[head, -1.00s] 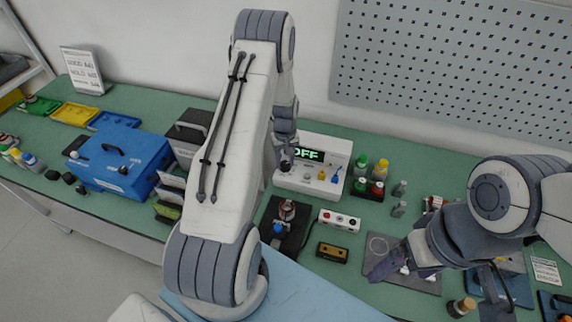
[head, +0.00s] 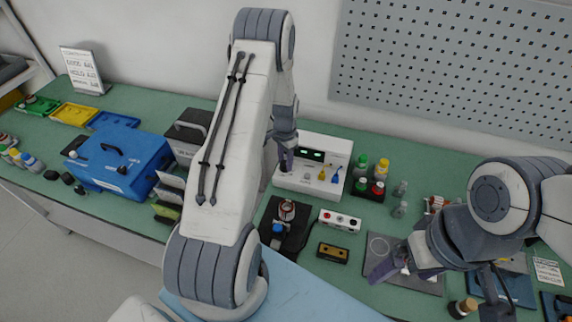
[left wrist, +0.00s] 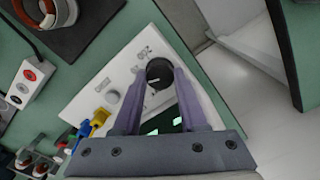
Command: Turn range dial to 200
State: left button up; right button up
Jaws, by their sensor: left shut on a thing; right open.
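The white tester (head: 292,182) stands against the wall, with a dark display (head: 312,156) on its panel. The display shows small green marks that I cannot read. In the left wrist view the black range dial (left wrist: 158,73) is between the two purple fingers of my left gripper (left wrist: 160,82), which is shut on it. In the head view my left gripper (head: 287,160) hides the dial. My right gripper (head: 388,268) is open, low over a dark mat, apart from the tester.
A white terminal box (head: 340,221) and a dark fixture with a copper coil (head: 287,209) are in front.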

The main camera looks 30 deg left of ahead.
aim_at(285, 163)
pick_arm(q)
jog(key=o, duration=1)
notch_tip(285, 163, up, 6)
jog(key=p, duration=0.4)
jog(key=shift+r, duration=0.1)
